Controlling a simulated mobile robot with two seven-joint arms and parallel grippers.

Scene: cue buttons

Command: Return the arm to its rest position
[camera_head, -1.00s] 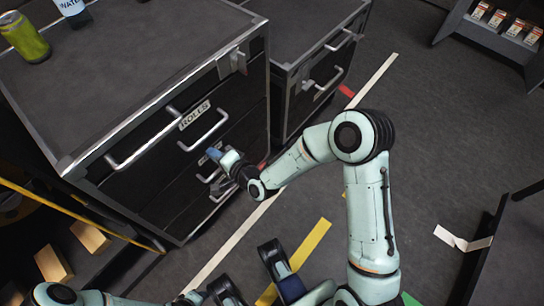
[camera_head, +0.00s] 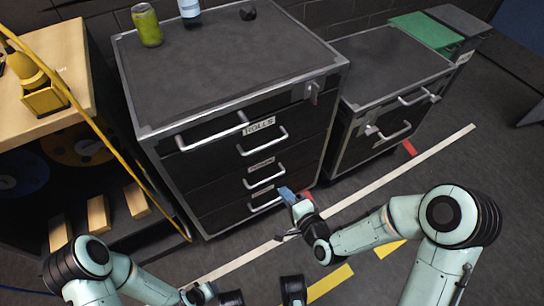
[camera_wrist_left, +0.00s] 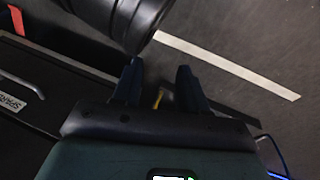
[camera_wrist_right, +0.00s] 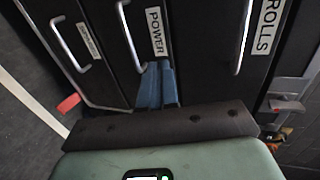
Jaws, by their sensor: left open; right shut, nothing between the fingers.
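My right arm reaches in from the right in the head view, and its gripper (camera_head: 287,193) has blue fingertips in front of the lower drawers of the black cabinet (camera_head: 240,75). In the right wrist view the two blue fingers (camera_wrist_right: 157,85) are pressed together and empty, over the drawer front labelled POWER (camera_wrist_right: 156,32). I cannot tell whether they touch it. My left arm is low at the left in the head view; its fingers are not clear there. In the left wrist view the left gripper (camera_wrist_left: 160,86) has its dark fingers apart, with nothing between them.
A green can (camera_head: 147,25) and a bottle (camera_head: 190,10) stand on the cabinet. A second, lower cabinet (camera_head: 395,70) stands to its right. A wooden workbench (camera_head: 50,85) is at the left. Open floor with white and yellow tape (camera_head: 330,283) lies in front.

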